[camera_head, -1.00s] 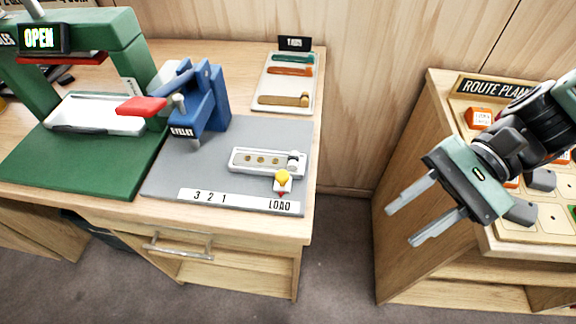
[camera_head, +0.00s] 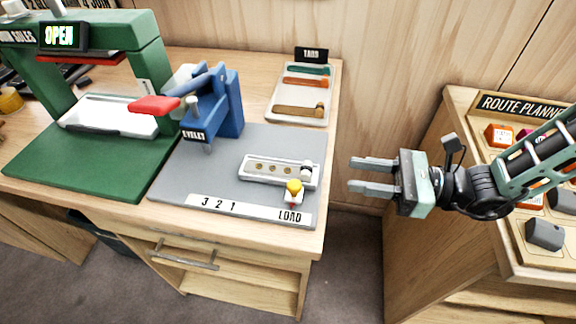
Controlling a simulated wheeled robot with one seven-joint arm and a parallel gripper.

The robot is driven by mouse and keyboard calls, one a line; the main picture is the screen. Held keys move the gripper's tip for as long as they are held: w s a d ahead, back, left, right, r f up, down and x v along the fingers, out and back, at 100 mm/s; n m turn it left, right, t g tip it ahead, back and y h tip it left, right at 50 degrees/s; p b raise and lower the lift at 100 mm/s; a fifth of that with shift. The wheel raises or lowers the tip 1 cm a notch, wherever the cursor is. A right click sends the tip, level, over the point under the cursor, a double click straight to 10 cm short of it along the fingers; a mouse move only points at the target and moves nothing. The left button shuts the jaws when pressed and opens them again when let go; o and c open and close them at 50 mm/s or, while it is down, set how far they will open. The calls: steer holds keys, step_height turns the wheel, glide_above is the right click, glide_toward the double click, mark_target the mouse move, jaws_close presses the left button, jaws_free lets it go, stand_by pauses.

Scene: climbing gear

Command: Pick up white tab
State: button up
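A pale, white-looking strip (camera_head: 262,168) with several brass-coloured rings lies in a light grey holder (camera_head: 252,181) on the grey eyelet station. It may be the white tab; I cannot tell strip and holder fully apart. The tray labelled for tabs (camera_head: 284,119) at the back right of the bench holds a green tab (camera_head: 305,70), an orange tab (camera_head: 303,82) and a tan tab (camera_head: 297,111); no white tab shows there. My gripper (camera_head: 351,174) is open and empty, right of the holder and apart from it, fingers pointing left.
A blue eyelet press (camera_head: 225,105) with a red lever (camera_head: 155,104) stands left of the holder. A yellow knob (camera_head: 294,186) is at the holder's front right. A green press (camera_head: 110,165) is farther left. A route planner desk (camera_head: 412,215) stands right, with a gap between.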

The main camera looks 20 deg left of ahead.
mark_target(312, 169)
steer(key=shift+p+x, duration=0.65)
steer(key=shift+x, duration=3.3)
steer(key=shift+f, duration=0.15)
steer(key=c, duration=0.7)
